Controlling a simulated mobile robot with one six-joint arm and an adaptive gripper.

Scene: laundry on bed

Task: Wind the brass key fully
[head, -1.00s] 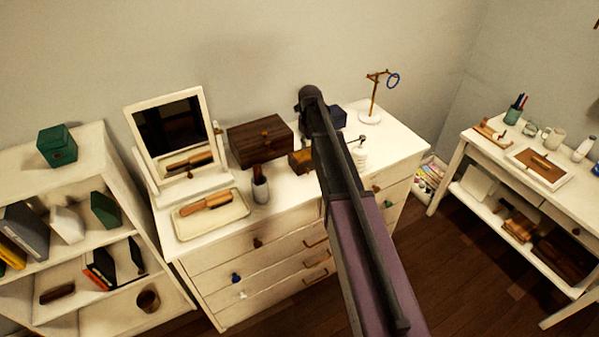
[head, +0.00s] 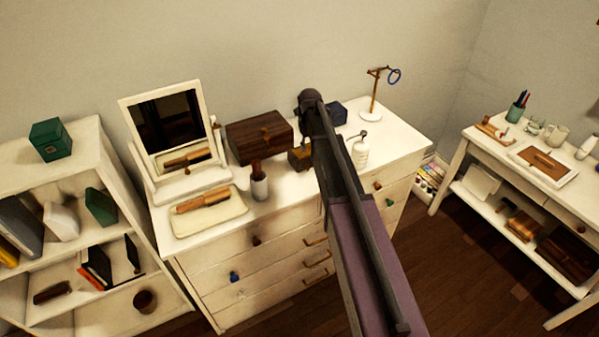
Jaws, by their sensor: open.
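A small brown box (head: 300,158) stands on the white dresser, partly hidden behind my arm. A dark wooden box (head: 245,142) stands behind it to the left, with a small brass-coloured fitting (head: 266,134) on its front. I cannot tell whether this fitting is the brass key, and no key shows clearly elsewhere. My arm reaches over the dresser from the lower right. My gripper does not show; the arm hides what lies behind it.
A shelf (head: 88,135) stands left, a side table (head: 462,139) right.

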